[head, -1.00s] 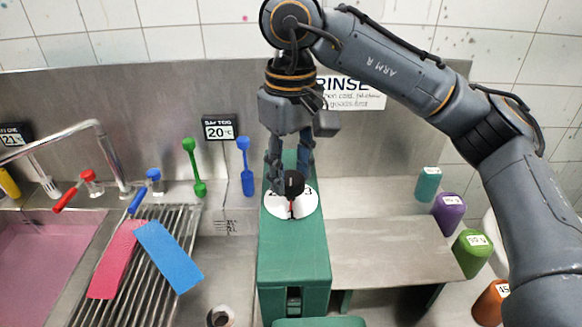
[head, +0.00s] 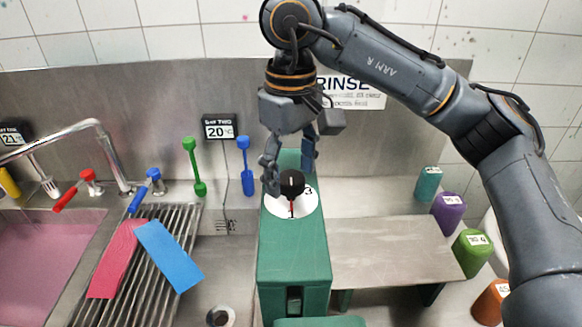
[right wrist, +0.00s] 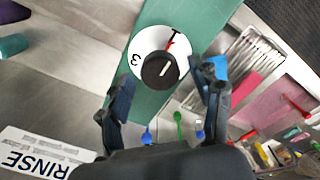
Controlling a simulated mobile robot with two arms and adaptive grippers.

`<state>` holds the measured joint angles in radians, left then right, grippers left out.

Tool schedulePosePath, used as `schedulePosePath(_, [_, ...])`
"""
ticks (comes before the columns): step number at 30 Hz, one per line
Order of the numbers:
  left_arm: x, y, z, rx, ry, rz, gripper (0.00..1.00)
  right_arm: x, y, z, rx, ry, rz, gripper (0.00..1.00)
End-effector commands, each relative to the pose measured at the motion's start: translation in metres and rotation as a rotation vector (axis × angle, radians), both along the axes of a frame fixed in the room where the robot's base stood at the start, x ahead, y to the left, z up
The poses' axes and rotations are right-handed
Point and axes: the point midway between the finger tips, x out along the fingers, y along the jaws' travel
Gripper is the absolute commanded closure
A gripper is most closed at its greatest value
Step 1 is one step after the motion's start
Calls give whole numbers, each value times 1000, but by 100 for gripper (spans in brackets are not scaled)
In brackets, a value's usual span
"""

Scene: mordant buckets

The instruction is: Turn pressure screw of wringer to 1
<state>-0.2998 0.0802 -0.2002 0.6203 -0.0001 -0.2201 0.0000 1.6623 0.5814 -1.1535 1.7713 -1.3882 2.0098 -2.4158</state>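The green wringer (head: 293,255) stands in the middle, with a white dial (head: 309,203) on top. The black pressure screw knob (head: 291,184) sits on the dial, its red pointer toward the 1 at the front. The right wrist view shows the knob (right wrist: 160,70) with the red mark at the 1; a 3 also shows. My right gripper (head: 289,176) is open above the knob, with one finger on either side and gaps between fingers and knob in the wrist view (right wrist: 166,82). My left gripper is not in view.
A pink cloth (head: 113,262) and a blue cloth (head: 170,256) lie on the drain rack left of the wringer. A sink (head: 50,250) with taps is at far left. Several coloured weights or bottles (head: 448,213) stand at right. A steel shelf (head: 390,250) beside the wringer is bare.

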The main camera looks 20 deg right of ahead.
Motion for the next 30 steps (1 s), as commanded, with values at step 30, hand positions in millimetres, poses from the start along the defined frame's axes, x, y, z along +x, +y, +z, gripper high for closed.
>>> schedulePosePath(30, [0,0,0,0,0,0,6,1,0,116,0,-1,-1,36])
